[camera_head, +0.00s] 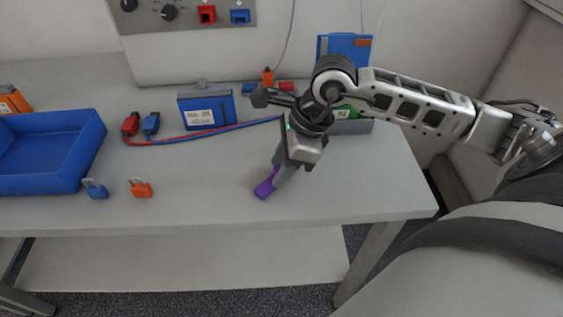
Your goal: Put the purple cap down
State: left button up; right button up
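The purple cap (265,188) is a small purple piece at the front middle of the grey table. My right gripper (278,180) points down and to the left, with its fingertips at the cap, close to the table top. One finger shows beside the cap and the cap reaches up between the fingers, so the gripper looks shut on it. I cannot tell whether the cap touches the table. My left gripper is not in view.
A blue tray (88,150) stands at the left. A blue padlock (96,190) and an orange padlock (141,189) lie in front. A blue battery (208,108) and red and blue cables (215,131) lie behind. The table (210,205) is clear left of the cap.

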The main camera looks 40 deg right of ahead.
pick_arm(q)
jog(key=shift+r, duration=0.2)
pick_arm(e)
jog(key=shift+r+p, duration=0.25)
jog(key=shift+p, duration=0.05)
jog(key=shift+d+r, duration=0.15)
jog(key=shift+r, duration=0.15)
pick_arm(q)
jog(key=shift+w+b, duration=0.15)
jog(key=shift+b, duration=0.45)
pick_arm(e)
jog(key=v, duration=1.1)
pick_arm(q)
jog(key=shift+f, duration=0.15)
pick_arm(e)
jog(key=shift+s+r, duration=0.1)
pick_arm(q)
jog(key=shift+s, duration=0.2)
